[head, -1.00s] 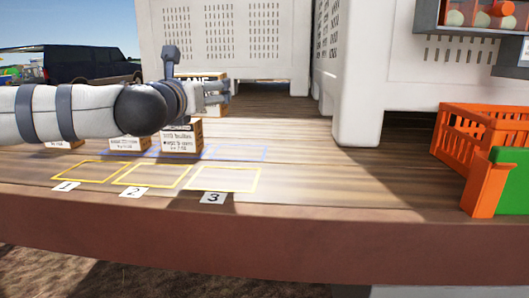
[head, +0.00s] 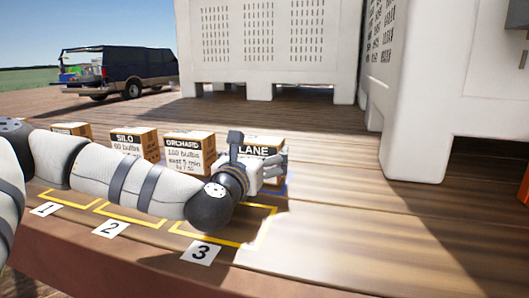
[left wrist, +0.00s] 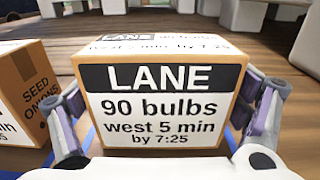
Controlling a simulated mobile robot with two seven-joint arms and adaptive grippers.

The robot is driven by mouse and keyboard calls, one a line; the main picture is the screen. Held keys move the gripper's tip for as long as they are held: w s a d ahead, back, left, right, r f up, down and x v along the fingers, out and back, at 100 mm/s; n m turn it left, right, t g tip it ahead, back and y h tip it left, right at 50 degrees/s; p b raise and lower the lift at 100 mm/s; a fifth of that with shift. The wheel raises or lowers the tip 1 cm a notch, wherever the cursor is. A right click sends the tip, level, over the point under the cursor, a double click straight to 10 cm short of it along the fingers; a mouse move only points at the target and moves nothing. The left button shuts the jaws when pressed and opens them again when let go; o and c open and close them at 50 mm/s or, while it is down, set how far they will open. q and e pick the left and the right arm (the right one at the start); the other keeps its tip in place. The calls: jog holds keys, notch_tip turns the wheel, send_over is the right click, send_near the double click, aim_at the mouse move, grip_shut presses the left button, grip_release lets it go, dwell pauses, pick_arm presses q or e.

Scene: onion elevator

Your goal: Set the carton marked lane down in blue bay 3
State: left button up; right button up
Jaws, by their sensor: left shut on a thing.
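The carton marked LANE (head: 262,146) is a tan box with a black label band. It is upright at the right end of a row of cartons. My left gripper (head: 264,170) is shut on it, and in the left wrist view a finger lies along each side of the carton (left wrist: 160,105). A blue line of bay 3 (head: 276,189) shows beside the carton's base, behind yellow bay 3. Blue lines also show on both sides of it in the left wrist view (left wrist: 231,138). My arm hides most of the bay, and I cannot tell whether the carton's underside touches the boards.
The ORCHARD carton (head: 188,153) stands just left of LANE, then the SILO carton (head: 135,142) and another carton (head: 72,129). Yellow bays with number cards, such as card 3 (head: 201,252), lie in front. A large white bin (head: 420,100) stands right. Boards right of LANE are clear.

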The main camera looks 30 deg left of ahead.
pick_arm(q)
jog(key=shift+s+r, duration=0.25)
jog(key=shift+s, duration=0.15)
jog(key=shift+w+f, duration=0.1)
jog(key=shift+f, duration=0.1)
jog(key=o, duration=1.3)
jog(key=shift+f, duration=0.1)
